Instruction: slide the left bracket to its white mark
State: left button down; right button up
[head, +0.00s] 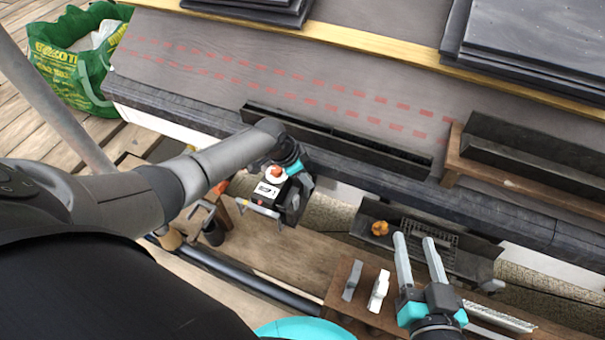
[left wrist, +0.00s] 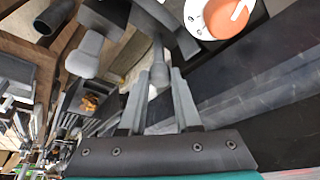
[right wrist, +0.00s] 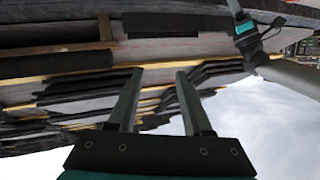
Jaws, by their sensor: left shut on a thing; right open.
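My left gripper (head: 297,200) is at the eaves, below the dark roof edge, and its fingertips are partly hidden in the head view. In the left wrist view its fingers (left wrist: 158,95) are closed around a grey knob (left wrist: 160,75) on a dark part, which I take to be the left bracket.
A dark gutter tray (head: 470,262) holds an orange item (head: 380,228). A dark gutter length (head: 340,143) lies along the roof edge. A green bag (head: 75,60) stands at the far left.

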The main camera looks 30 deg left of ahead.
pick_arm(q)
jog(key=shift+w+d+p, duration=0.1)
jog(key=shift+d+p, duration=0.5)
jog(key=shift+d, duration=1.15)
pick_arm(e)
jog(key=shift+w+d+f+g+h, duration=0.1)
jog(key=shift+d+f+g+h, duration=0.2)
jog(key=shift+g, duration=0.3)
jog(key=shift+w+d+f+g+h, duration=0.1)
jog(key=shift+d+f+g+h, duration=0.15)
jog(key=shift+g, duration=0.35)
pick_arm(q)
jog(key=c, duration=0.9)
grip_release()
jog(key=shift+a, duration=0.1)
pick_arm(e)
jog(key=shift+s, duration=0.1)
